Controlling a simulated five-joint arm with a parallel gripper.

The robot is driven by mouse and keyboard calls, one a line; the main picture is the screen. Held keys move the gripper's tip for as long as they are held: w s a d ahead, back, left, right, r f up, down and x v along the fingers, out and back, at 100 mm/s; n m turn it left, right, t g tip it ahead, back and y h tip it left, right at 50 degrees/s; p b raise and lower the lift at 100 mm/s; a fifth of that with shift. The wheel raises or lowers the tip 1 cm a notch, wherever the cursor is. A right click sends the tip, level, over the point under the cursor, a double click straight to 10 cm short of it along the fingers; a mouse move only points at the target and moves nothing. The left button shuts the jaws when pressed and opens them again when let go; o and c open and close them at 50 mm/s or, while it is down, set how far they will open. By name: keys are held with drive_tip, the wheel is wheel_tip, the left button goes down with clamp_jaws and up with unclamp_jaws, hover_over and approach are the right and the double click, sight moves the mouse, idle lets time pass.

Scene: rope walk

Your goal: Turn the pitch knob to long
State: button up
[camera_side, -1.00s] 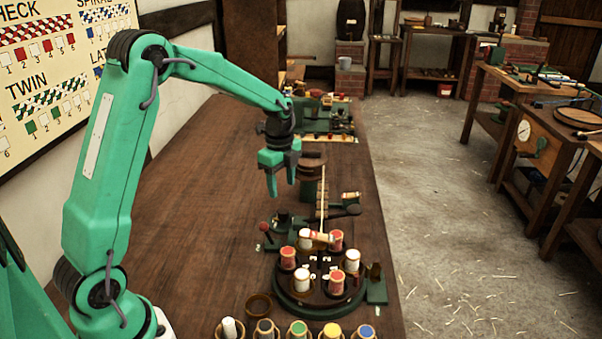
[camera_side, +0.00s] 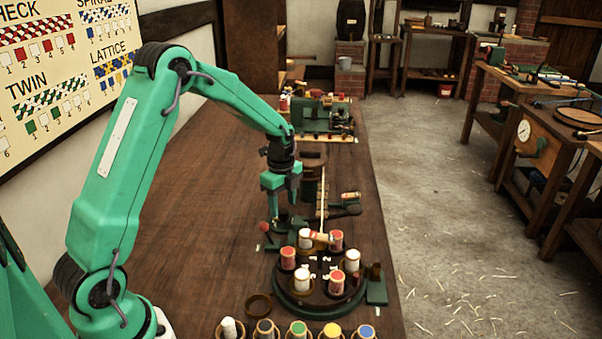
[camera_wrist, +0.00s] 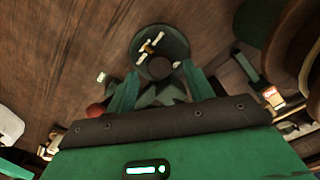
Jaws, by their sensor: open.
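The knob (camera_wrist: 172,45) shows in the wrist view as a dark round dial with a brass pointer and pale marks on its top. I cannot read the marks, so its setting is unclear. My gripper (camera_wrist: 162,92) is open, with its two green fingers pointing toward the knob from either side of its near edge. In the side view my gripper (camera_side: 281,200) points down just above the dark knob (camera_side: 283,216), behind the bobbin carousel. I cannot tell whether the fingers touch the knob.
A red-balled lever (camera_side: 264,227) stands left of the knob. The round carousel (camera_side: 318,307) carries several red and white bobbins. A dark post (camera_side: 313,175) and a rope (camera_side: 323,195) are close on the right. The table's left part (camera_side: 200,220) is clear.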

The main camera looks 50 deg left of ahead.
drive_tip(key=shift+f, duration=0.95)
drive_tip(key=c, duration=1)
drive_tip(key=shift+o, duration=0.2)
drive_tip(key=shift+n, duration=0.3)
drive_tip(key=n, duration=0.3)
drive_tip(key=shift+n, duration=0.3)
drive_tip(key=shift+w+n, duration=0.1)
drive_tip(key=shift+n, duration=2.2)
